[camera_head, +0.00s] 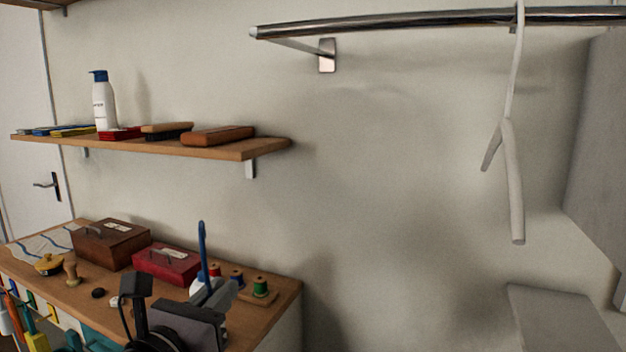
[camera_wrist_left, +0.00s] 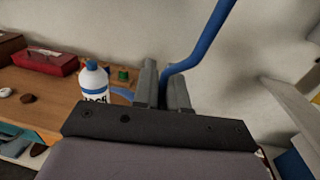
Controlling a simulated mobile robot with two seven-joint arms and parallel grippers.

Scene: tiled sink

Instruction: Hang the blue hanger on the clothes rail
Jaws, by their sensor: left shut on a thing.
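The blue hanger (camera_head: 203,248) is held by my left gripper (camera_head: 218,294), in front of the wooden worktop at the lower left. Only a narrow upright part of it shows in the head view. In the left wrist view the blue hanger (camera_wrist_left: 208,45) rises from between the fingers (camera_wrist_left: 164,88) and runs up out of the picture. The clothes rail (camera_head: 400,24), a metal bar, is on the wall at the upper right, well above and right of the gripper. My right gripper is not in view.
A white hanger (camera_head: 513,185) hangs from the rail's right part; the rail left of it is empty. A wall shelf (camera_head: 200,148) holds a bottle and brushes. The worktop (camera_head: 80,290) carries a brown box (camera_head: 110,245), a red box (camera_head: 167,264) and thread spools (camera_head: 260,286).

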